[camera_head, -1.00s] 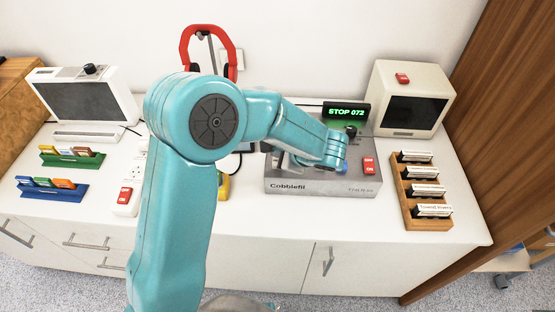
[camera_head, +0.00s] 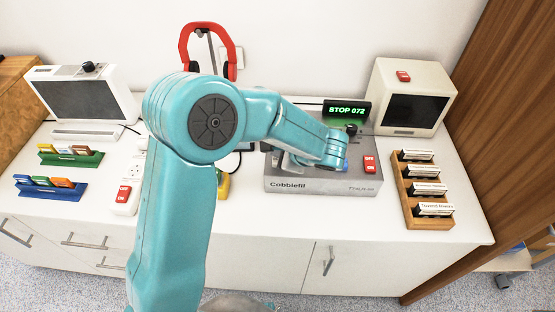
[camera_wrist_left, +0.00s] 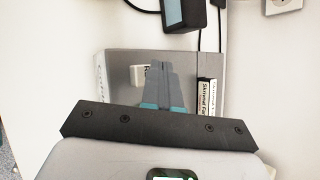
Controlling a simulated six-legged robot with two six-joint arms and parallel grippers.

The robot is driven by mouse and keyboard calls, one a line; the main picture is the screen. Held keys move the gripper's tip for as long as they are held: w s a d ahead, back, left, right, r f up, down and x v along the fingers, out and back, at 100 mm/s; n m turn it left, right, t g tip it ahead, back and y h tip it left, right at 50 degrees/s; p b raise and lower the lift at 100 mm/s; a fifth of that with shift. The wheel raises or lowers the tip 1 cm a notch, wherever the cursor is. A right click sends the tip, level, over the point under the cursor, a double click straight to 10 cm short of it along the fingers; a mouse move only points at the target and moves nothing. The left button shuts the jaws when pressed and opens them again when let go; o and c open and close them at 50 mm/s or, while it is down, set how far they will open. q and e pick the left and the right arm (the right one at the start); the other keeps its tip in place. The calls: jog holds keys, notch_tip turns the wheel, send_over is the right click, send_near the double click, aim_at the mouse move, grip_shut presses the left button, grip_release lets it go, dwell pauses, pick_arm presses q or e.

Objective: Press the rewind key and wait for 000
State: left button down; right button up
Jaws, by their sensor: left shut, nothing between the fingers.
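The grey tape deck (camera_head: 320,186), marked Cobblefil, stands on the white counter. Its green display (camera_head: 347,110) reads STOP 072. My left gripper (camera_head: 282,160) is over the left part of the deck, partly hidden by my own teal arm. In the left wrist view its fingers (camera_wrist_left: 163,72) are shut with nothing between them, pointing at the deck's top. A pale key (camera_wrist_left: 138,74) with a partly hidden letter, seemingly R, lies just left of the fingertips. Whether they touch it I cannot tell. A labelled cassette (camera_wrist_left: 206,96) shows to the right of the fingers. My right gripper is out of view.
A red off/on switch (camera_head: 369,164) is on the deck's right side. A wooden cassette rack (camera_head: 428,222) and a cream monitor (camera_head: 416,72) stand to the right. Red headphones (camera_head: 209,40) hang behind my arm.

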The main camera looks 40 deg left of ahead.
pick_arm(q)
jog(key=shift+f+b, duration=0.85)
jog(key=shift+f, duration=0.1)
dwell(0.9)
dwell(0.3)
jog(key=shift+r+p, duration=0.85)
jog(key=shift+r, duration=0.45)
jog(key=shift+r+p, duration=1.7)
jog(key=shift+r, duration=0.85)
jog(key=shift+f, duration=0.1)
